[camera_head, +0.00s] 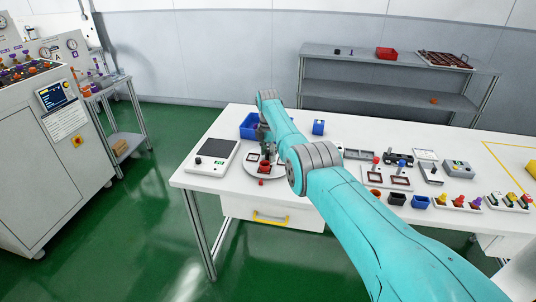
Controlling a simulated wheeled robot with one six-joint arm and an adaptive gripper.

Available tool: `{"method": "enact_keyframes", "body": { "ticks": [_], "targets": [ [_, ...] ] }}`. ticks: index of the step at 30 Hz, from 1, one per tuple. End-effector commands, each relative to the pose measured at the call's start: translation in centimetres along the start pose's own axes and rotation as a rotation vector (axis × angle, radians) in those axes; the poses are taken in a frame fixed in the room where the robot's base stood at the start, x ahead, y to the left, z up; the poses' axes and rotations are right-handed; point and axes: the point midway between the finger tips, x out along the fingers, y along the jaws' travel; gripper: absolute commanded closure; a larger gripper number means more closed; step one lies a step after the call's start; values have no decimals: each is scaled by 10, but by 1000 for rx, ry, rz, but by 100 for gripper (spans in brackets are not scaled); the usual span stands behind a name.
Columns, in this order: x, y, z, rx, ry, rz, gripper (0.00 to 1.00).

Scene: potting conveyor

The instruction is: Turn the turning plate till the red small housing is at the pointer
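The turning plate (281,174) is a pale round disc on the white table, left of my arm. My gripper (266,154) points down just above it and hides part of it. Whether the fingers are open or shut, or touch anything, is too small to tell. A small red piece (264,168) with dark parts around it sits on the plate under my gripper. Another small red piece (262,182) is at the plate's front edge. I cannot tell which of these is the red small housing or the pointer.
A scale-like device (214,156) stands left of the plate, and a blue bin (249,127) behind it. My arm crosses the table to the right. Beyond it are trays, small cups and coloured parts. A grey shelf (400,55) stands at the back.

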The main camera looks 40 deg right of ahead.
Motion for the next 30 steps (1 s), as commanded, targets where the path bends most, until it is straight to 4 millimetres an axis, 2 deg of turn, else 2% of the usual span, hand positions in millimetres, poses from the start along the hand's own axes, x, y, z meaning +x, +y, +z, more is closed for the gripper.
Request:
{"method": "enact_keyframes", "body": {
  "ticks": [7,21,25,30],
  "targets": [
    [-10,0,0,0,-1,1,48],
    [-96,1,0,0,-1,3,48],
    [-111,0,0,0,0,1,48],
    [-119,0,0,0,0,0,48]
  ]
}}
